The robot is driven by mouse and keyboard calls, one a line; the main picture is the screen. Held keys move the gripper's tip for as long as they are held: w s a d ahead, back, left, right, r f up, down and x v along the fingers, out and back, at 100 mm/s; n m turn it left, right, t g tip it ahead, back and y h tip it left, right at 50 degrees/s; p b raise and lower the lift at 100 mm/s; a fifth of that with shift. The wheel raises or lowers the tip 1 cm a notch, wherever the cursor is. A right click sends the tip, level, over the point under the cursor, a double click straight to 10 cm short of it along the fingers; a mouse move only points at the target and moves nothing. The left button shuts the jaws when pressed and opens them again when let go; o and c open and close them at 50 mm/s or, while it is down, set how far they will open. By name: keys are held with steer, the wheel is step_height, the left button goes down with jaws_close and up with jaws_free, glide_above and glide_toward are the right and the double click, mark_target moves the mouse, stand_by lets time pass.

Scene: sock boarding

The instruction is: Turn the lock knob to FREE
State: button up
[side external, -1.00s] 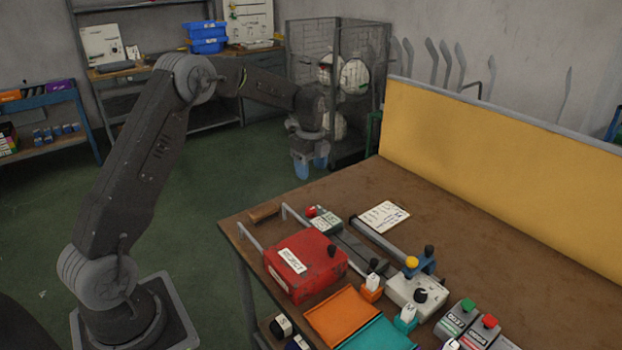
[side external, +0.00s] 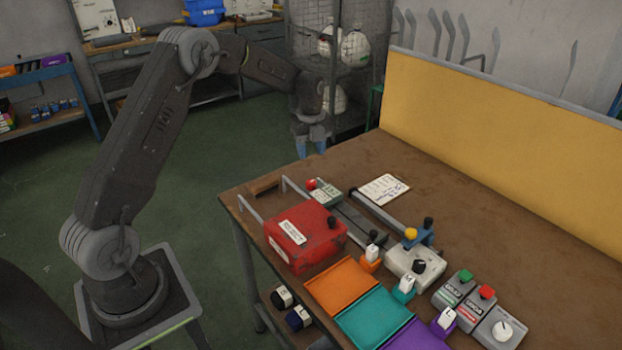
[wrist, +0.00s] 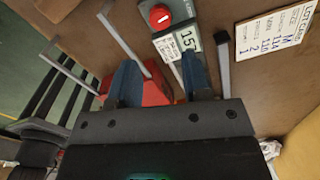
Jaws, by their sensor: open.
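Several knobs show in the side view, and I cannot read which is the lock knob or any FREE mark. A black knob (side external: 419,266) sits on a pale grey box (side external: 405,272). Another black knob (side external: 428,222) tops the blue carriage (side external: 421,236) behind it, beside a yellow ball (side external: 411,234). A white dial (side external: 502,330) sits on a grey box at lower right. My gripper (side external: 310,149) is beyond the table's far left edge, well away from these knobs. In the wrist view my gripper (wrist: 161,82) is open, with its blue fingers apart and nothing between them.
A red box (side external: 306,245), a grey unit with a red knob (wrist: 159,16) and a paper card (side external: 384,188) lie on the table. Orange (side external: 343,284), teal (side external: 374,319) and purple trays line the front. A yellow panel (side external: 500,130) walls the back.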

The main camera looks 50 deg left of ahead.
mark_target(311, 181)
step_height(311, 181, down, 10)
steer(key=shift+f, duration=0.25)
steer(key=shift+c, duration=0.4)
steer(key=c, duration=0.6)
steer(key=shift+o, duration=0.2)
steer(key=shift+n, duration=2.3)
steer(key=o, duration=0.6)
steer(key=shift+o, duration=0.2)
steer(key=shift+r, duration=0.15)
step_height(311, 181, up, 14)
steer(key=shift+f, duration=0.2)
